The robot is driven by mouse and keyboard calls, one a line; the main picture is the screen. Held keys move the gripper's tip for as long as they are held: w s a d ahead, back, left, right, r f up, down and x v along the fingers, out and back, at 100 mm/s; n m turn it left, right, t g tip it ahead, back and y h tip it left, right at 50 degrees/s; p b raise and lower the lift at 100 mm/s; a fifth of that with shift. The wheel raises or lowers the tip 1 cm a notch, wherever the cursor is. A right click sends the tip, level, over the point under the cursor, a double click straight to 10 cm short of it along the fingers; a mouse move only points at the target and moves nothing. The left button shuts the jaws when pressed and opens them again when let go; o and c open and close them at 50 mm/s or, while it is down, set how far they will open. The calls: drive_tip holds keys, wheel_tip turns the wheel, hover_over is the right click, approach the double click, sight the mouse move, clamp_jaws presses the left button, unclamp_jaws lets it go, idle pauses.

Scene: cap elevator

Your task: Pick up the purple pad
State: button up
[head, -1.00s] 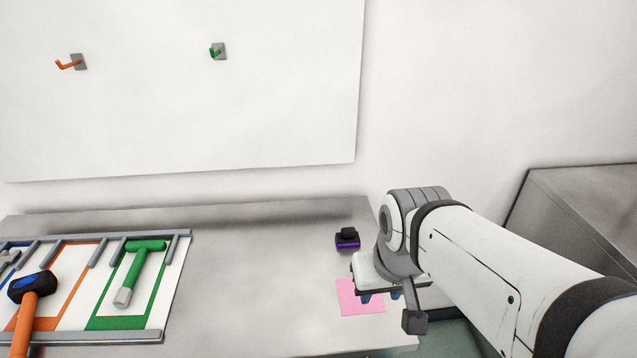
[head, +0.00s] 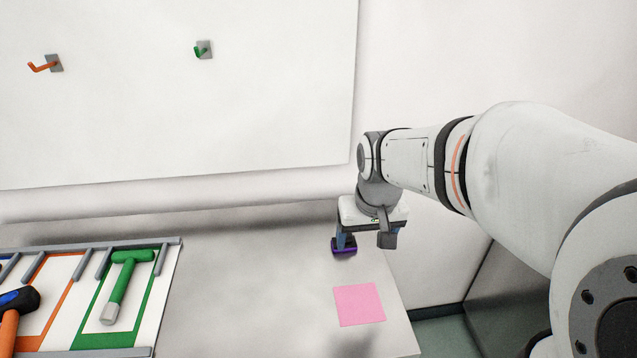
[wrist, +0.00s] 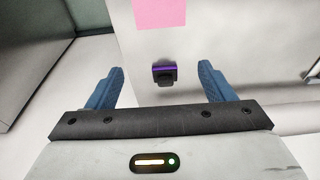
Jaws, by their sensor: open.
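The purple pad (head: 344,252) is a small dark block with a purple base and a black top part. It rests on the grey table near its back right, behind the pink square. In the wrist view the purple pad (wrist: 164,72) lies between and beyond my two blue fingertips, apart from both. My gripper (wrist: 161,78) is open and empty. In the head view my gripper (head: 356,240) hangs pointing down over the pad and hides part of it. The exact height above the pad is hard to tell.
A flat pink square (head: 359,304) lies in front of the pad. A tool board with a green hammer (head: 117,288) and an orange-handled mallet (head: 14,309) is at the left. A white board with orange and green hooks (head: 203,50) is behind. The middle of the table (head: 245,290) is clear.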

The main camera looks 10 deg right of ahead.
sight(350, 245)
drive_tip(key=shift+o, duration=0.9)
drive_tip(key=shift+g, duration=0.5)
drive_tip(key=w+f, duration=0.2)
drive_tip(key=w, duration=0.2)
drive_tip(key=w+f, duration=0.3)
drive_tip(key=w, duration=0.2)
drive_tip(key=w+f, duration=0.2)
drive_tip(key=w, duration=0.3)
drive_tip(key=shift+w+f, duration=0.15)
drive_tip(key=shift+f, duration=0.1)
drive_tip(key=shift+w+f, duration=0.15)
drive_tip(key=shift+f, duration=0.15)
drive_tip(key=f, duration=0.2)
drive_tip(key=f+p, duration=0.1)
drive_tip(key=f, duration=0.4)
drive_tip(key=shift+w+a+f+p, duration=0.1)
drive_tip(key=shift+w+f+p, duration=0.15)
drive_tip(key=shift+w+p, duration=0.1)
drive_tip(key=shift+c, duration=0.5)
drive_tip(key=c, duration=1)
